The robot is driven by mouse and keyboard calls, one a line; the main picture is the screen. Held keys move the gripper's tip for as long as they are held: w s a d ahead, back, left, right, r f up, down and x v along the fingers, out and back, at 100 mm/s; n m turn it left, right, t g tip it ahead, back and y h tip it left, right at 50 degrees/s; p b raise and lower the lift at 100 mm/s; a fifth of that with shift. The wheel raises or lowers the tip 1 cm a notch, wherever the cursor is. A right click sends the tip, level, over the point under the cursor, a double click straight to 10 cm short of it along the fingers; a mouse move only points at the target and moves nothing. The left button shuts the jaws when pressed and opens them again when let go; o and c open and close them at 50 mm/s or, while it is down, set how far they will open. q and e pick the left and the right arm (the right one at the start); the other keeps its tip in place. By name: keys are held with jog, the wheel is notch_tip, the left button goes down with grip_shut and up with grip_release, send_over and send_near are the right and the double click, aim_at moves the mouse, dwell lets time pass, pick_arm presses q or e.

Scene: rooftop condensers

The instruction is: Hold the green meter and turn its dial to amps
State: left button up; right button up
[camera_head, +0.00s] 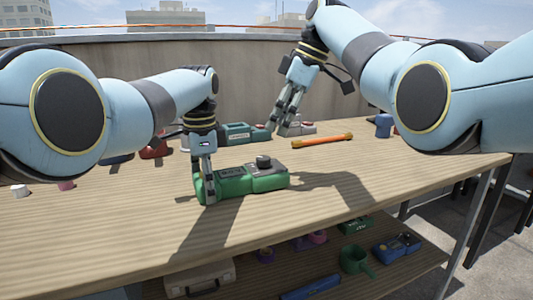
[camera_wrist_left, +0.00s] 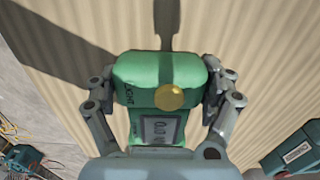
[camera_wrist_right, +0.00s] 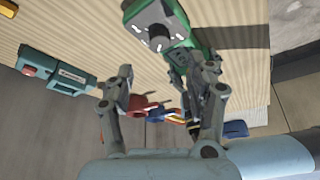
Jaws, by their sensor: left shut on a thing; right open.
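The green meter (camera_head: 240,184) lies on the wooden table with its dark round dial (camera_head: 264,161) facing up, toward its right end. My left gripper (camera_head: 205,187) is shut across the meter's left end, with a finger on each side. The left wrist view shows the meter (camera_wrist_left: 150,70), its display and a round gold button between the fingers. My right gripper (camera_head: 281,124) is open and empty, above the table and behind the meter. In the right wrist view the dial (camera_wrist_right: 158,38) is at the top, beyond the open fingers (camera_wrist_right: 168,78). I cannot read the dial's setting.
A blue object (camera_head: 384,126) stands at the far right. A lower shelf holds several items. The table right of the meter is clear.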

aim_at(265, 158)
jog(key=x, duration=0.9)
jog(key=shift+r, duration=0.1)
grip_shut()
jog(key=shift+m, duration=0.4)
jog(key=m, duration=0.1)
jog(key=m+t, duration=0.1)
jog(key=m, duration=0.1)
jog(key=shift+s+a+t+h, duration=0.1)
jog(key=shift+t+h, duration=0.2)
jog(key=shift+m+t+h, duration=0.5)
jog(key=shift+m, duration=1.5)
